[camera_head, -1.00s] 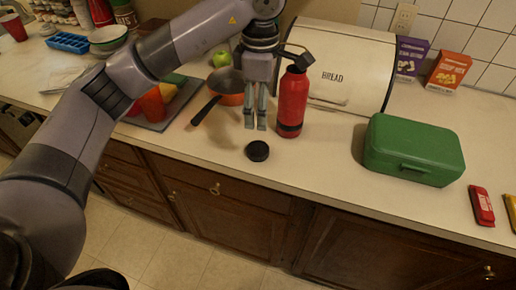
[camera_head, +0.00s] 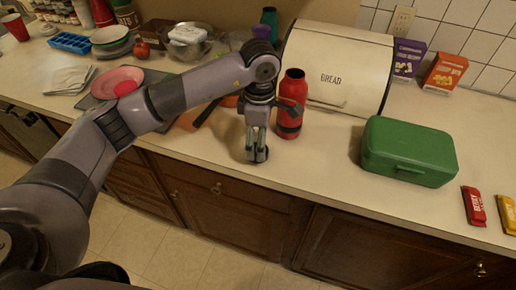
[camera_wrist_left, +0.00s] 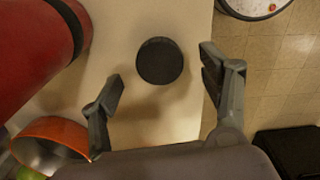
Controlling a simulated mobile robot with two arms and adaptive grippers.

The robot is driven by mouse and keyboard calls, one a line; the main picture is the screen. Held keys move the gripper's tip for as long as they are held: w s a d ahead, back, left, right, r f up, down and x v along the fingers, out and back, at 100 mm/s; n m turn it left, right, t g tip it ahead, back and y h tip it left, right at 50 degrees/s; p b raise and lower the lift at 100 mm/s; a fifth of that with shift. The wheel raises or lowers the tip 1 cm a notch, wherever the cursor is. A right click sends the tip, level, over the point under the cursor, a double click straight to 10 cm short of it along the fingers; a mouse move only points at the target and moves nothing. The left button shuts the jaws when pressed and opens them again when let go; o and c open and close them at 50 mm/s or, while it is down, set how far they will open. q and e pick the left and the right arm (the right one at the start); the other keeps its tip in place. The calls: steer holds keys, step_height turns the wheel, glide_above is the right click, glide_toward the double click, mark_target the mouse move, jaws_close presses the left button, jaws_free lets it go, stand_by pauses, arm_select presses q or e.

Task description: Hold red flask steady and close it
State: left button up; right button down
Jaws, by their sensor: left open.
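The red flask (camera_head: 292,103) stands upright on the counter in front of the bread box, with its top open. It also shows large at the upper left of the left wrist view (camera_wrist_left: 35,50). My left gripper (camera_head: 257,155) points down at the counter just left of and in front of the flask. In the left wrist view its fingers (camera_wrist_left: 160,82) are apart, with the round black lid (camera_wrist_left: 159,61) lying on the counter between and just beyond them, touching neither. In the head view the gripper mostly hides the lid. My right gripper is not in view.
A bread box (camera_head: 338,67) stands behind the flask, and a green lunch box (camera_head: 408,151) to the right. An orange pan (camera_wrist_left: 50,142) is close to the gripper's left. The counter's front edge is near the lid. Counter between flask and lunch box is clear.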

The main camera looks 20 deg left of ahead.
mark_target(267, 150)
arm_select(q)
steer(key=shift+w+a+f+p, duration=0.1)
steer(key=shift+f+p, duration=0.25)
steer(key=shift+f, duration=1.4)
steer(key=shift+c, duration=0.4)
steer(key=c, duration=0.8)
